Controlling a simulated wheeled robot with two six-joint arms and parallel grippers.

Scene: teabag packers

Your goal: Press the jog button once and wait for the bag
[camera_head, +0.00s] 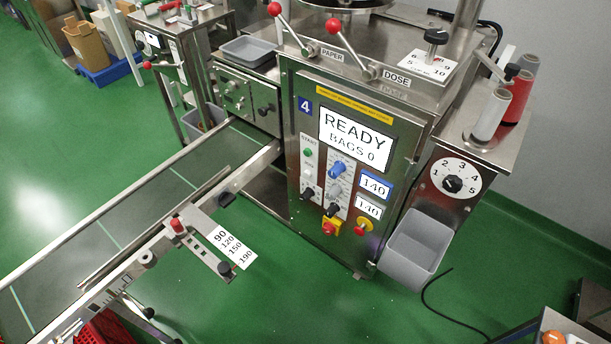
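The packing machine (290,210) stands upright in the middle, with its front panel facing me. Its screen (355,138) reads READY, BAGS 0. On the panel's left strip, a green button (308,152) sits under the label START. A pale button or plate (308,170) lies below it, and a black knob (308,194) below that. Which one is the jog button I cannot read at this size. A conveyor belt (150,205) runs from the machine toward the lower left, and no bag shows on it. Neither of my grippers is in view.
A grey bin (416,245) hangs at the machine's right side. Red-knobbed levers (333,26) stick up on top. A red-yellow switch (329,227) sits low on the panel. A size plate (231,243) juts from the conveyor rail. Green floor is clear in front.

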